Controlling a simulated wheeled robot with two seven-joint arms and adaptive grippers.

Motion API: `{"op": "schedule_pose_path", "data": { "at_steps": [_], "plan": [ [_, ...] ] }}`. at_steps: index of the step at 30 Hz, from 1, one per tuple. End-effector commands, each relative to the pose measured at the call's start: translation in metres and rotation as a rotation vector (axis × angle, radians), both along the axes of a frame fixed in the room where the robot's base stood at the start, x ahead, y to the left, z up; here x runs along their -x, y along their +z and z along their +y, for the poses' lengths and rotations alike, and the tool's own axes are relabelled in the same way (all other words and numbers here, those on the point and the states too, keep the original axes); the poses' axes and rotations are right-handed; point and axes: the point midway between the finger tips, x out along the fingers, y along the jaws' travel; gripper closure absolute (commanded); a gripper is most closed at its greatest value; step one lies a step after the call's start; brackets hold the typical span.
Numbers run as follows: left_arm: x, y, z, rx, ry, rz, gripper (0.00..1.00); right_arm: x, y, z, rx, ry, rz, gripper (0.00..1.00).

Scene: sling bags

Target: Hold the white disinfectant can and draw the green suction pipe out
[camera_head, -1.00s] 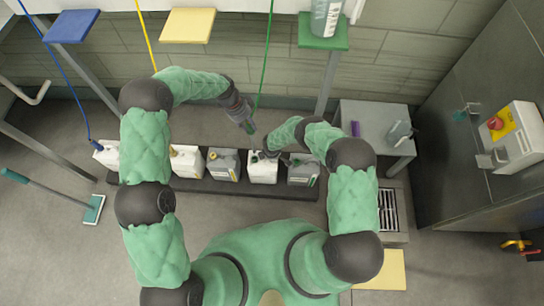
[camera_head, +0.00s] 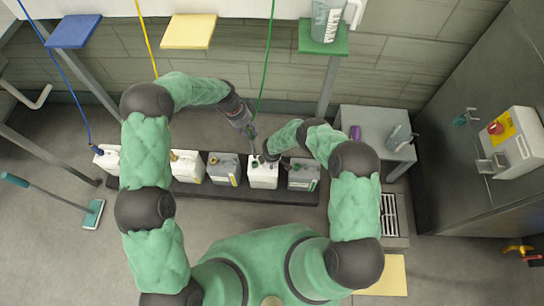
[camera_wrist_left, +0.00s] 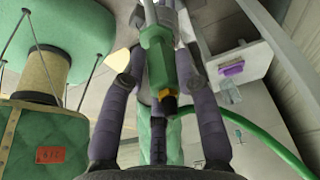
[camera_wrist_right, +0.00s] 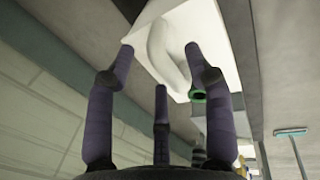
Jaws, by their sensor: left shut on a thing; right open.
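The white disinfectant can (camera_head: 263,178) stands in the row of cans on the dark low rack. My left gripper (camera_head: 250,132) is above and behind it, shut on the green fitting of the suction pipe (camera_wrist_left: 158,55). A thin grey tube runs from the fitting towards the can; whether its end is inside is unclear. The green hose (camera_wrist_left: 265,145) trails from the fitting. My right gripper (camera_head: 266,157) is at the can's top. In the right wrist view its open fingers (camera_wrist_right: 160,58) straddle the can's white handle (camera_wrist_right: 165,48); contact is unclear. A green ring (camera_wrist_right: 197,96) shows beside one finger.
Grey cans (camera_head: 224,170) (camera_head: 303,175) stand close on both sides, with more white cans to the left. Blue (camera_head: 73,30), yellow (camera_head: 188,30) and green (camera_head: 323,38) shelves are on the wall. A grey table (camera_head: 375,125) stands to the right.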

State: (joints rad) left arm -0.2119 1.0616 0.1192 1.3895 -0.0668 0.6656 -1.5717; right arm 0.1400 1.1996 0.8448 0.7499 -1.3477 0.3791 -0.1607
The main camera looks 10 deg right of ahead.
Motion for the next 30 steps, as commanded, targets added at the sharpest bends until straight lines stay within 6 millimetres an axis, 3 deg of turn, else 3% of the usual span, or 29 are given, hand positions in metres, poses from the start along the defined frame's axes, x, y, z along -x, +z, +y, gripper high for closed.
{"op": "schedule_pose_path", "data": {
  "at_steps": [21,30],
  "plan": [
    [0.000,0.000,0.000,0.000,0.000,-0.001,1.00,0.016,0.087,0.005,-0.001,-0.001,-0.001,0.47],
    [0.000,0.000,0.000,0.000,0.000,-0.001,1.00,0.020,0.102,0.006,0.000,-0.001,0.000,0.47]
  ]
}}
